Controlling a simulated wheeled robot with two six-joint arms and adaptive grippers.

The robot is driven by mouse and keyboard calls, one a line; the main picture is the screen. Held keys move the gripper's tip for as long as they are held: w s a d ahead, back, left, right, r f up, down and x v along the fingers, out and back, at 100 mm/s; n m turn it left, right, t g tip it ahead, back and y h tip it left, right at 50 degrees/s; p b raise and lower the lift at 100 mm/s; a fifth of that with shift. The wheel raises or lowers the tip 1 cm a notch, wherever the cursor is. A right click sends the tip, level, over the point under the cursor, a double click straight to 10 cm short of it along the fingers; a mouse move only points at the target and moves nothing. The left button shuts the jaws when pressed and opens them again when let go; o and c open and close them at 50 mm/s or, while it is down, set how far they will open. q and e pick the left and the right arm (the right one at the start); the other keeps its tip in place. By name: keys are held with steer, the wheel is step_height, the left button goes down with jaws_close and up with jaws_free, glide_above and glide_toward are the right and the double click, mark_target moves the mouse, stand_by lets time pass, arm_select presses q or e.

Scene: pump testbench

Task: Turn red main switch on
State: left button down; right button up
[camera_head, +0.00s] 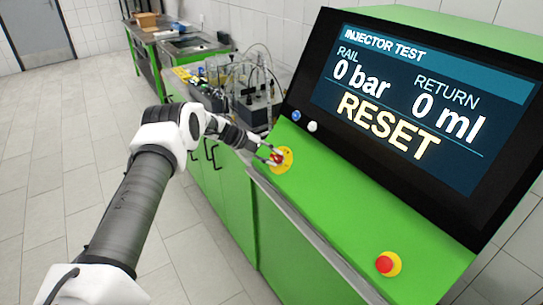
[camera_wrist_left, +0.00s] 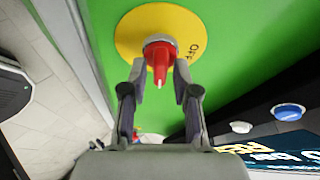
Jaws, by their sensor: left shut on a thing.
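The red main switch (camera_wrist_left: 160,60) sits on a round yellow plate (camera_wrist_left: 186,25) on the green sloped panel; the letters "OFF" show on the plate's right side. In the head view the switch (camera_head: 277,157) is at the panel's left end, partly hidden by my fingers. My left gripper (camera_head: 269,153) reaches it from the left and is shut on it. In the wrist view the two fingertips of my left gripper (camera_wrist_left: 161,84) stand on either side of the red knob. The knob's white mark points toward the gripper. My right gripper is not in view.
A red mushroom button (camera_head: 385,264) on a yellow base sits at the panel's lower right. A blue button (camera_head: 296,116) and a white button (camera_head: 312,127) lie above the switch. The screen (camera_head: 415,100) reads "RESET". Injector equipment (camera_head: 250,90) stands behind on the bench.

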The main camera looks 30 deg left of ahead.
arm_select(q)
steer(key=shift+d+f+m+g, duration=0.15)
steer(key=shift+m+g, duration=0.15)
steer(key=shift+m, duration=0.6)
steer(key=c, duration=1.2)
jaws_free()
steer(key=shift+o, duration=0.2)
steer(key=shift+w, duration=0.15)
steer(key=v, duration=1.1)
steer(key=shift+s+a+r, duration=0.2)
steer(key=shift+r, duration=0.1)
